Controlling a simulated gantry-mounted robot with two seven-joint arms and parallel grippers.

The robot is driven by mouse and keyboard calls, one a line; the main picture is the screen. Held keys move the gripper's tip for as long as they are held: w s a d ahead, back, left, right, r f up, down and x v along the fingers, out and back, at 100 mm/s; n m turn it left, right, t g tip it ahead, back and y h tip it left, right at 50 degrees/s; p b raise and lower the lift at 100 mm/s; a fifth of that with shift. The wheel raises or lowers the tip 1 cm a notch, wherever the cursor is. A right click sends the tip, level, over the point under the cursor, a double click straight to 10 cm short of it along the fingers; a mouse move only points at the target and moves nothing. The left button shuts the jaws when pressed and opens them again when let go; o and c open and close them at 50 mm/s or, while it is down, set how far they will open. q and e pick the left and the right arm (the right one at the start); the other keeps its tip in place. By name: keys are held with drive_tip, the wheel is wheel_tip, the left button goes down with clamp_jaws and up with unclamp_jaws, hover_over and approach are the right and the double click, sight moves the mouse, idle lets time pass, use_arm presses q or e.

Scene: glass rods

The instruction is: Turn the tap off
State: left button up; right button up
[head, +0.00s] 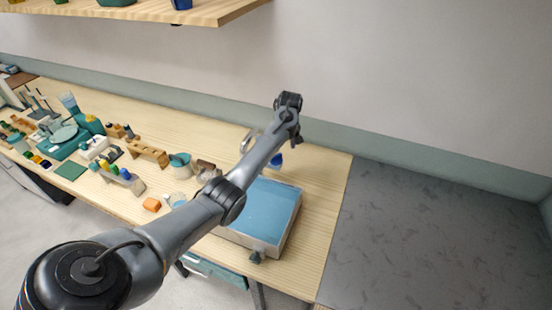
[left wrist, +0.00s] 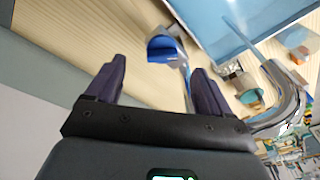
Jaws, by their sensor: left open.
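The tap shows in the head view behind my left arm, at the back of the basin. Its curved metal spout (head: 249,139) is left of the arm, and its blue handle (head: 276,160) is just right of it. In the left wrist view the blue handle (left wrist: 162,48) lies ahead, between the fingertip directions, and the grey spout (left wrist: 288,105) curves at the right. My left gripper (left wrist: 160,70) is open and empty, with the handle apart from both fingers. In the head view the left gripper (head: 288,104) is up beyond the tap, its fingers hard to make out. My right gripper is not in view.
A shallow basin with a blue inside (head: 292,225) sits under my left arm. A shelf (head: 200,17) overhangs the upper left. A grey surface (head: 430,240) at right is clear.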

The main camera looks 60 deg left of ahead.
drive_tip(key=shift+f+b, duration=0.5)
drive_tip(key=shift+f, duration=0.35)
use_arm(q)
drive_tip(key=a+r+n+h, duration=0.2)
drive_tip(key=a+r+n, duration=0.1)
drive_tip(key=a, duration=0.1)
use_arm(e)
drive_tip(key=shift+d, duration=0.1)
use_arm(q)
drive_tip(key=f, duration=0.9)
drive_tip(key=shift+s+d+f, duration=0.15)
drive_tip(key=shift+d, duration=0.05)
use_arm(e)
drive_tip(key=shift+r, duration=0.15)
use_arm(q)
drive_tip(key=shift+f, duration=0.65)
drive_tip(key=c, duration=1)
drive_tip(key=shift+c, duration=0.2)
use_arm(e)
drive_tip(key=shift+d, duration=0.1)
